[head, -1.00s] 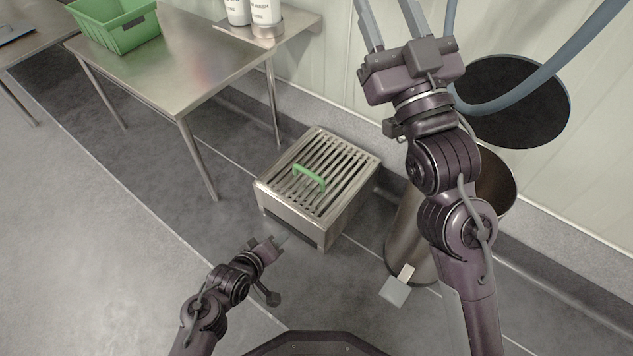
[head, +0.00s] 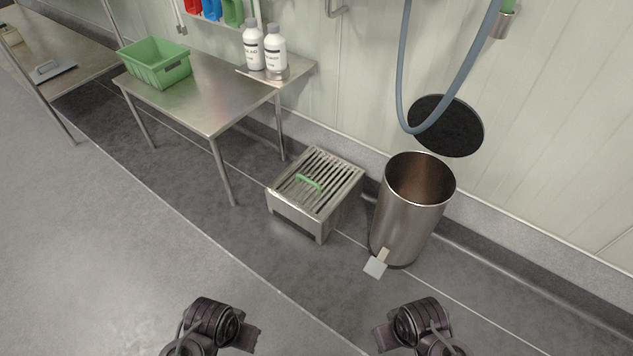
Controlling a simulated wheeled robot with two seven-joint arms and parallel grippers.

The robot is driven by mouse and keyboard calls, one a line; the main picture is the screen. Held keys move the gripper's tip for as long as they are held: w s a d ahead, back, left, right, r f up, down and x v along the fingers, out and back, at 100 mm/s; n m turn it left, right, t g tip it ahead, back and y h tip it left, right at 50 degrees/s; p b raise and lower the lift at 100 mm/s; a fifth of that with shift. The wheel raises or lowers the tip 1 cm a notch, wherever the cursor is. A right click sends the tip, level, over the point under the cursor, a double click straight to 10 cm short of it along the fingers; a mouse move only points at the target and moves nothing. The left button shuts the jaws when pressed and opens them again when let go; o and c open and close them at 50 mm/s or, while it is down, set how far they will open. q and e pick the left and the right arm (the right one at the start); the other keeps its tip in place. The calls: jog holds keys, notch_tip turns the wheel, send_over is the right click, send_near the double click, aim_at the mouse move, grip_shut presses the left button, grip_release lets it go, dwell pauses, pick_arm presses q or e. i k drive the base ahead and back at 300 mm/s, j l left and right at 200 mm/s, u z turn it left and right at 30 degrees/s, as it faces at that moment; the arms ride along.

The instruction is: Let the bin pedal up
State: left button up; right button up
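A steel pedal bin (head: 404,222) stands by the wall at the right of the head view. Its dark round lid (head: 446,126) is raised and tilted back by the wall, and the bin's mouth is open. The pale pedal (head: 375,267) sticks out low at the bin's front, near the floor. Nothing is seen touching the pedal.
A blue-grey hose (head: 401,70) hangs above the bin. The front floor is clear.

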aim_at(375, 267)
jog(key=k+l, duration=0.2)
jog(key=k, duration=0.25)
jog(key=k+l+z, duration=0.15)
jog(key=k, duration=0.3)
jog(key=k+l, duration=0.25)
jog(key=k, duration=0.2)
